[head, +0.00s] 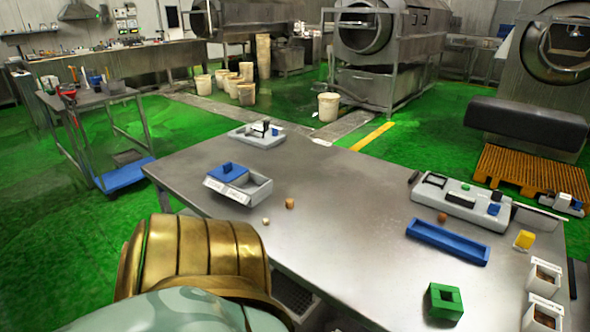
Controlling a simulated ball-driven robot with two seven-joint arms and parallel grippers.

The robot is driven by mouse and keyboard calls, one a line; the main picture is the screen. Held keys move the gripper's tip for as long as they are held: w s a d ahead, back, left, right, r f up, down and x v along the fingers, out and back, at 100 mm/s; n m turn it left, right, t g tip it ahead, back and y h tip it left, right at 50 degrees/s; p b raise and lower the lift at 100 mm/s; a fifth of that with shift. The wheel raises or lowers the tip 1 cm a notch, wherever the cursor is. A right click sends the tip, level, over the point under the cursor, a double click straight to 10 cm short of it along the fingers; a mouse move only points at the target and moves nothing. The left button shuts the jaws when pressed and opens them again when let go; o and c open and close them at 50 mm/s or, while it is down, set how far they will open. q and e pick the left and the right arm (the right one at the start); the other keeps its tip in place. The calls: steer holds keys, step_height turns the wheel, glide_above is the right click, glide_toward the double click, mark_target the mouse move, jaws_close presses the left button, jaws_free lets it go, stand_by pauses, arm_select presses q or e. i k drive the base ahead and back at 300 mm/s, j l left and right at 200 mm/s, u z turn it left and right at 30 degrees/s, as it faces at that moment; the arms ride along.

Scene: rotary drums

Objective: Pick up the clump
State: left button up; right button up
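Several small rounded lumps lie on the steel table (340,235); I cannot tell which is the clump. A brown lump (290,202) lies right of the grey box, with a smaller pale lump (266,221) nearer me. Another brown lump (442,217) lies between the blue tray and the grey fixture at the right. All are apart from any arm. A gold and teal part of my own body fills the lower left and hides the table's near left edge. Neither gripper shows.
A grey box with a blue lid (227,172) and a pale fixture (256,134) stand at the table's left. A grey fixture (458,203), blue tray (447,241), green block (445,301), yellow block (524,240) and white bins (545,277) stand right. The table's middle is clear.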

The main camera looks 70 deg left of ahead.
mark_target(289, 202)
steer(key=u, duration=0.95)
steer(key=j+u, duration=0.45)
steer(key=u, duration=0.3)
steer(key=i+j+u, duration=0.1)
steer(key=u, duration=0.25)
steer(key=j+z, duration=0.1)
steer(key=z, duration=1.35)
steer(key=u, duration=1.45)
steer(key=i+j, duration=0.1)
steer(key=j, duration=0.35)
steer(key=i+j+z, duration=0.1)
steer(key=j, duration=0.35)
steer(key=i+j, duration=0.1)
steer(key=j, duration=0.8)
steer(key=i+z, duration=0.05)
